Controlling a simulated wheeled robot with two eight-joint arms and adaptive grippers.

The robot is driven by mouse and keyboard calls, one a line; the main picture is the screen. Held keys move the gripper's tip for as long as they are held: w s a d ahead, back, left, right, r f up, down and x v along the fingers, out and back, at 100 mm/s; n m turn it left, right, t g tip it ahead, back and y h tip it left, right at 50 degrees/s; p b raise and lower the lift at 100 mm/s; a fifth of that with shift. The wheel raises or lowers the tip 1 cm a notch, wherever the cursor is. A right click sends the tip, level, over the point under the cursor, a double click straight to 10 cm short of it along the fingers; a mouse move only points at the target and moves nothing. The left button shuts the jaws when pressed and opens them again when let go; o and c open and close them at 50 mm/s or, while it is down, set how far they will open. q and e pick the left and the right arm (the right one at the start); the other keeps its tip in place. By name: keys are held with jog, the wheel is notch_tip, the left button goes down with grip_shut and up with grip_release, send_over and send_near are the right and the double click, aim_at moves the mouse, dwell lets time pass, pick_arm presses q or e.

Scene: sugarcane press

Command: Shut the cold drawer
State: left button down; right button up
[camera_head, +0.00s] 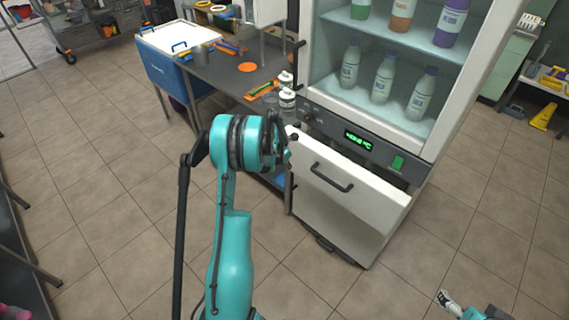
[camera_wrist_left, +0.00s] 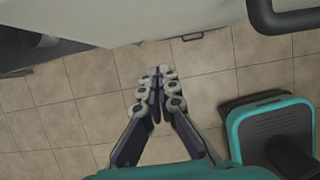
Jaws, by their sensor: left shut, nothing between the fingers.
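The cold drawer (camera_head: 345,205) has a white front with a dark bar handle (camera_head: 332,177). It sits under the green display of a white glass-front cooler in the head view. Its front stands out from the cooler body, so the drawer is partly open. My left gripper (camera_head: 282,150) is at the left end of the drawer front, near its top edge; whether it touches cannot be told. In the left wrist view its fingers (camera_wrist_left: 158,88) are together and empty, with floor tiles beyond. My right gripper (camera_head: 446,300) shows only slightly at the bottom right, away from the drawer.
The cooler (camera_head: 440,165) holds several bottles on shelves. A dark workbench (camera_head: 235,80) with tools and white bottles (camera_head: 287,98) stands to its left, close behind my left gripper. A blue box (camera_head: 165,75) is at its far end. The tiled floor before the drawer is clear.

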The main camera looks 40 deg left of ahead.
pick_arm(q)
jog(key=w+f, duration=0.1)
jog(key=w+b, duration=0.1)
jog(key=w, duration=0.1)
jog(key=w+f, duration=0.1)
jog(key=w, duration=0.1)
jog(key=shift+d+f+b, duration=0.15)
jog(key=shift+f+b, duration=0.15)
jog(key=shift+b, duration=0.05)
pick_arm(e)
notch_tip(320, 180, down, 2)
jog(key=shift+f, duration=0.1)
